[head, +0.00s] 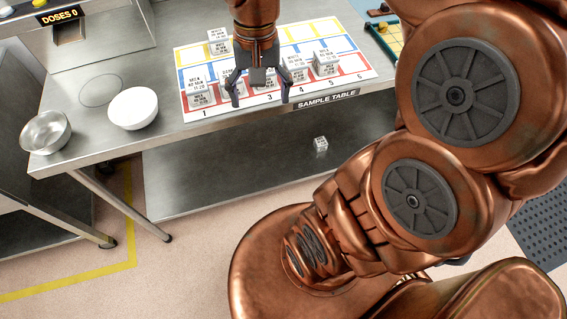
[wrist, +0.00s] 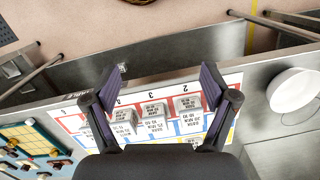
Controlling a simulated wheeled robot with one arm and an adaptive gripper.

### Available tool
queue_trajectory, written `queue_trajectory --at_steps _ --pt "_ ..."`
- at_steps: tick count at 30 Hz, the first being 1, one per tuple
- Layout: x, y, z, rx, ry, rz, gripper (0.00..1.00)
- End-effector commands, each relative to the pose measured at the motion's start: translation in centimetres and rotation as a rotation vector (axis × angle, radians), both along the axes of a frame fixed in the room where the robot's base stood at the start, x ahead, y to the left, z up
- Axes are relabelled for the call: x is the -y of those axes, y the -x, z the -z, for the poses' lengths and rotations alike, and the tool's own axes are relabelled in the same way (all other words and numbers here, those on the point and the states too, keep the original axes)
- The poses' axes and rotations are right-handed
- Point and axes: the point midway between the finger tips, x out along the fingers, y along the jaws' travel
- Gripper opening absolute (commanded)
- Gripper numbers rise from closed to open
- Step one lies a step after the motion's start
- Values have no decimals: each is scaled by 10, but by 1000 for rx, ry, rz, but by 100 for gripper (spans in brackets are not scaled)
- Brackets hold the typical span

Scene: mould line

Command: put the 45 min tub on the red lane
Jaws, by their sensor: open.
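The tubs are small pale cubes with printed labels, standing on a mat (head: 345,80) with yellow, blue and red lanes; the red one runs along the front edge. In the head view one tub (head: 200,96) stands at front left, one (head: 218,42) further back, and others (head: 325,63) at the right. More are partly hidden behind my gripper (head: 261,95). In the wrist view several tubs (wrist: 156,117) stand in a row. The print is too small to tell surely which is the 45 min tub. My gripper (wrist: 163,75) is open and empty, above the mat's middle.
A metal bowl (head: 46,132) and a white bowl (head: 133,108) stand left on the table (head: 150,145). A small cube (head: 320,143) lies on the lower shelf (head: 240,175). A board with coloured pieces (head: 386,36) is at right. The front edge bears a SAMPLE TABLE label.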

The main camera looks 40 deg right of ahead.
Motion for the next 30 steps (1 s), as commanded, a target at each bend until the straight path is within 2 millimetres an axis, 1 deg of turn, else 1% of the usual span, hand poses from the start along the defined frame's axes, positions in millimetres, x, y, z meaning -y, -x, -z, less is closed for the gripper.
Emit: queue_trajectory --at_steps 1,3,6,9,13,15,18,30 --pt "-11 17 4 -3 6 -74 85" --pt "-23 40 11 -12 11 -173 85" --pt "-34 71 23 -25 15 -298 85" --pt "-41 98 34 -37 14 -400 85" --pt "-44 120 45 -45 13 -485 85" --pt "-43 127 48 -48 11 -510 85" --pt "-43 131 50 -48 10 -526 85" --pt "-43 131 50 -49 9 -526 85"
